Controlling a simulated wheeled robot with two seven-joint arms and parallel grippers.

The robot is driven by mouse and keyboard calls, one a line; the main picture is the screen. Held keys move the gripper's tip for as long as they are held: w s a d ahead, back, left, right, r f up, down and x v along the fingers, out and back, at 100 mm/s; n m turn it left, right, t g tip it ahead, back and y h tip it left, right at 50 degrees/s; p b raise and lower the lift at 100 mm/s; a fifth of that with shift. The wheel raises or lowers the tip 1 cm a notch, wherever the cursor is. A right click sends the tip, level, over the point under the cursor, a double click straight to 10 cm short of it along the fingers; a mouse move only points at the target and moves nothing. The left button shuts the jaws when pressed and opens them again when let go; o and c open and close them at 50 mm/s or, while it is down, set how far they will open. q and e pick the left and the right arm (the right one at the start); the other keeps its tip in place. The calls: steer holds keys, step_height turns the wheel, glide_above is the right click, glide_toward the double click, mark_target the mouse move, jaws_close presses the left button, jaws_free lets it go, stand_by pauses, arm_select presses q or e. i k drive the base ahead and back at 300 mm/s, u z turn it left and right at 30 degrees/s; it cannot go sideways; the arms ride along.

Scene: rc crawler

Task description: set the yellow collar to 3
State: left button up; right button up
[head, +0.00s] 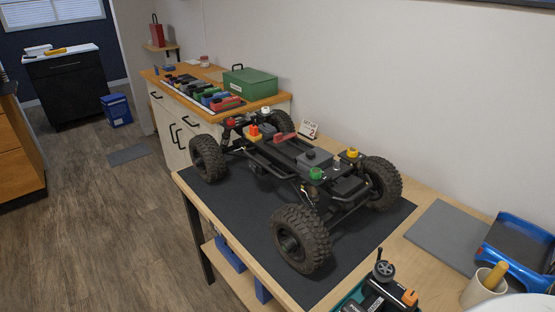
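The yellow collar (352,152) sits on the right part of the crawler chassis (290,155), near the wheel at right. It is small in the picture, and I cannot read any mark or setting on it. A green collar (315,174) sits nearer to the camera at the front corner of the chassis. A red one (230,122) and a white one (266,111) are at the chassis's far end. Neither of my grippers is in view.
The crawler stands on a dark mat (240,210) on the wooden bench. A small card (309,129) stands behind it against the wall. A grey pad (448,236), a blue body shell (518,250), a cup (484,290) and a transmitter (385,285) are at the right and front.

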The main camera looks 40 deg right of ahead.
mark_target(350, 154)
steer(key=k, duration=1)
steer(key=u, duration=1.25)
steer(key=i, duration=1.2)
steer(key=z, duration=3.1)
